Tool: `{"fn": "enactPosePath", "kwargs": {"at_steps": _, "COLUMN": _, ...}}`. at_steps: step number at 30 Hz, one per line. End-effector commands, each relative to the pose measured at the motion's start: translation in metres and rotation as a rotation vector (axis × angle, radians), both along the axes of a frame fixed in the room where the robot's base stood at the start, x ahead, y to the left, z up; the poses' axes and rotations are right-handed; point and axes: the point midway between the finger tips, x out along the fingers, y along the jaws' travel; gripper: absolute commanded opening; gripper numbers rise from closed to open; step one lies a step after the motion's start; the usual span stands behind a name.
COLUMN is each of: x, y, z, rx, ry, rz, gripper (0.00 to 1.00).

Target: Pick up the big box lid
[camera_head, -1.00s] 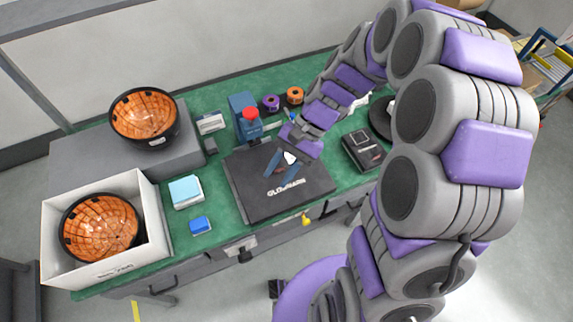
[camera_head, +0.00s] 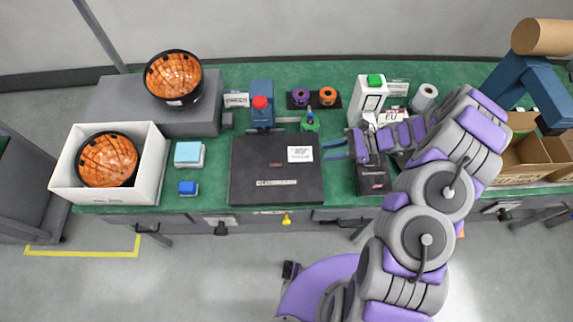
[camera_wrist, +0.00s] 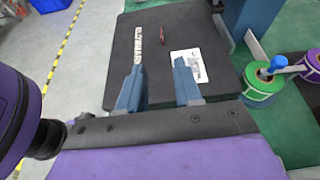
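The big box lid (camera_head: 255,172) is a flat black square with pale lettering near its front edge and a white label (camera_head: 300,154) at its right. It lies on the green bench; it also fills the middle of the wrist view (camera_wrist: 165,52). My gripper (camera_head: 334,150) is at the lid's right edge, its two blue fingers pointing left toward it. In the wrist view the fingers (camera_wrist: 159,84) are apart with nothing held between them, and the lid shows beyond and between them. I cannot tell the exact height of the fingers above the lid.
A white box (camera_head: 151,176) with an orange-lined bowl stands at left, beside a grey block (camera_head: 120,115) with another bowl. A blue press (camera_head: 261,107) is behind the lid. Tape rolls (camera_head: 328,97) and a green roll (camera_head: 310,124) are behind right. A black case (camera_head: 372,182) sits under my arm.

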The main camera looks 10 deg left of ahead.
Motion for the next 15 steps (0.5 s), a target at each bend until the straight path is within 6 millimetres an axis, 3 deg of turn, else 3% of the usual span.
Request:
{"fn": "enactPosePath", "kwargs": {"at_steps": 2, "x": 0.000, "y": 0.004, "z": -0.004, "rx": 0.001, "ry": 0.007, "rz": -0.006, "gripper": 0.34}}
{"fn": "enactPosePath", "kwargs": {"at_steps": 9, "x": -0.010, "y": 0.050, "z": -0.022, "rx": -0.009, "ry": 0.011, "rz": 0.000, "gripper": 0.34}}
{"fn": "enactPosePath", "kwargs": {"at_steps": 15, "x": -0.017, "y": 0.076, "z": -0.036, "rx": 0.000, "ry": 0.009, "rz": -0.001, "gripper": 0.34}}
